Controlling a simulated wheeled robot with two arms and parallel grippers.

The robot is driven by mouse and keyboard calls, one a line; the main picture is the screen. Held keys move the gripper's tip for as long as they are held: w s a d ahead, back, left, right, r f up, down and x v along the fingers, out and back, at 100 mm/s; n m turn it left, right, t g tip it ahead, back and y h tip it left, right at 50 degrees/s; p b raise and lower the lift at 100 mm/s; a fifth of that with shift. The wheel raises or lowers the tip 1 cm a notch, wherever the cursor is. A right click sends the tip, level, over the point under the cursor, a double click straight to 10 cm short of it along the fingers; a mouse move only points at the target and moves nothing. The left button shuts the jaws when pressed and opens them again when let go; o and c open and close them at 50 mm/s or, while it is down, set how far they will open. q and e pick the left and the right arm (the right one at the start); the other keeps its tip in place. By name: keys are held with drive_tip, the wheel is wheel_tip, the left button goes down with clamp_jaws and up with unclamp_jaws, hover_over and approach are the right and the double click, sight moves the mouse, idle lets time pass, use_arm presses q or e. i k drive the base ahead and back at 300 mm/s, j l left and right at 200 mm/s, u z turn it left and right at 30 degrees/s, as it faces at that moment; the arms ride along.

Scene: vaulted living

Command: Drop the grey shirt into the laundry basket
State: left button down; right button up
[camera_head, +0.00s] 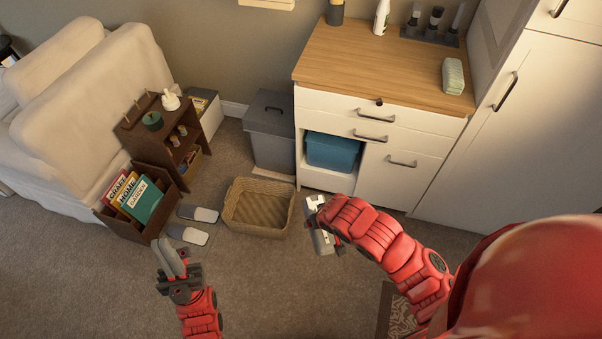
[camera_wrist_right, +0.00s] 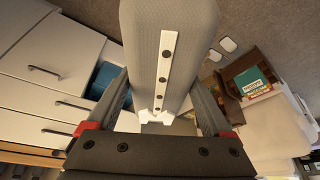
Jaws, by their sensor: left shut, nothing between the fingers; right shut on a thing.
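The laundry basket (camera_head: 231,222), a woven tan box, stands open on the carpet with no clothing visible in it. My right gripper (camera_head: 320,226) is just right of the basket in the head view. In the right wrist view it is shut on the grey shirt (camera_wrist_right: 143,45), a grey patterned cloth with a white buttoned strip. The shirt hides the basket there and cannot be made out clearly in the head view. My left gripper (camera_head: 166,252) is shut and empty, left of and nearer than the basket.
Slippers (camera_head: 198,214) lie left of the basket, beside a crate of books (camera_head: 118,224). A grey lidded bin (camera_head: 268,146) stands behind it. A white cabinet (camera_head: 393,176) with a wooden top stands behind right.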

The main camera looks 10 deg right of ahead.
sight(265, 212)
drive_tip(key=i+j+z, duration=0.1)
drive_tip(key=i+j, duration=0.15)
drive_tip(key=i+j+z, duration=0.1)
drive_tip(key=j, duration=0.35)
drive_tip(key=i+j+z, duration=0.15)
drive_tip(key=i+j, duration=0.15)
drive_tip(key=i+j+z, duration=0.1)
drive_tip(key=j, duration=0.35)
drive_tip(key=i+j+z, duration=0.1)
drive_tip(key=i+j, duration=0.2)
drive_tip(key=i+j+z, duration=0.1)
drive_tip(key=j, duration=0.4)
drive_tip(key=i+j+z, duration=0.15)
drive_tip(key=j, duration=0.3)
drive_tip(key=i+j+z, duration=0.1)
drive_tip(key=j, duration=0.35)
drive_tip(key=i, duration=0.1)
